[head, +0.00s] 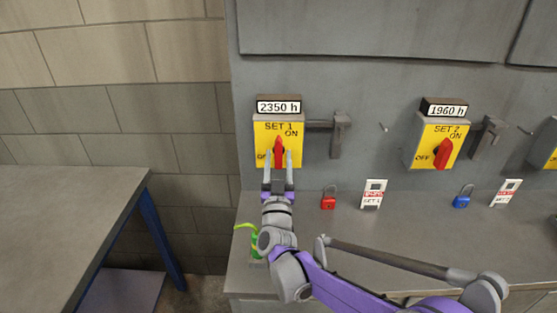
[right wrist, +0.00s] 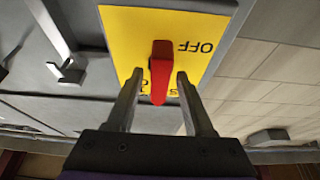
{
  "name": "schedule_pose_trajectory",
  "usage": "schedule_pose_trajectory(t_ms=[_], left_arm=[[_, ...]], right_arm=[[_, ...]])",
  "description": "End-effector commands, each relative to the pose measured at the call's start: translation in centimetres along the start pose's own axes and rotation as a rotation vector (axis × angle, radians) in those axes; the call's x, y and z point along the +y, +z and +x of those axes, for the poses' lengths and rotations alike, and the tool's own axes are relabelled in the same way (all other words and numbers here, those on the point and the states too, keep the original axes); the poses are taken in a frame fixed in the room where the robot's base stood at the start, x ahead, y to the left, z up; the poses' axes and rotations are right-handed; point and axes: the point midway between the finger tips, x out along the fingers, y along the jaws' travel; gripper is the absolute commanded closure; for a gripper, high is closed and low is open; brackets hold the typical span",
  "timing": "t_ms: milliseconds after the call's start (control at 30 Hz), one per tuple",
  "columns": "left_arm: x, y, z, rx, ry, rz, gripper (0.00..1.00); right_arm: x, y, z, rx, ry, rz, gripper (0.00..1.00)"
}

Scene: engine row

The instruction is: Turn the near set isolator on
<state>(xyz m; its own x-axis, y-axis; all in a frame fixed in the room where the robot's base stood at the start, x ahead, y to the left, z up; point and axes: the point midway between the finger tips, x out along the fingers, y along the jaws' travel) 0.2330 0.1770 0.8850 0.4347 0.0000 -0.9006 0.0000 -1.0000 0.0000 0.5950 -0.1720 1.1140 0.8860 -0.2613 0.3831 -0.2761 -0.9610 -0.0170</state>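The SET 1 isolator is a yellow plate (head: 292,130) on the grey cabinet, with ON at its upper right and OFF at its lower left. Its red handle (head: 278,148) stands roughly upright. My right gripper (head: 278,160) is in front of it. In the right wrist view, where the plate (right wrist: 205,70) appears upside down, the red handle (right wrist: 161,65) lies between the two fingers of my right gripper (right wrist: 159,80). The fingers are spread, with a gap showing on each side of the handle. Part of the lettering is hidden. My left gripper is not in view.
The SET 2 isolator (head: 433,146) is to the right. A grey lever (head: 339,135) sticks out beside SET 1. A red padlock (head: 328,198), a blue padlock (head: 462,197) and tags (head: 373,194) are on the ledge. A grey table (head: 60,215) is at left.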

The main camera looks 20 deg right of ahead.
Motion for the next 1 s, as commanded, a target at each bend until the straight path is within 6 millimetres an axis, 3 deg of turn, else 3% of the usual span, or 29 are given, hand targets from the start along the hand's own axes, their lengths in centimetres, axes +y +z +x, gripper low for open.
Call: schedule_pose_trajectory(t_ms=[367,800,1000], left_arm=[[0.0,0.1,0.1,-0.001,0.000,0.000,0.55],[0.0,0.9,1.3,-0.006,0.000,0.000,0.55],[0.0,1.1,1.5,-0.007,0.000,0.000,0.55]], right_arm=[[0.0,0.0,-0.5,0.000,-0.001,-0.001,0.43],[0.0,0.1,-8.5,-0.001,-0.002,0.001,0.43],[0.0,0.1,-10.5,0.000,-0.001,0.000,0.43]])
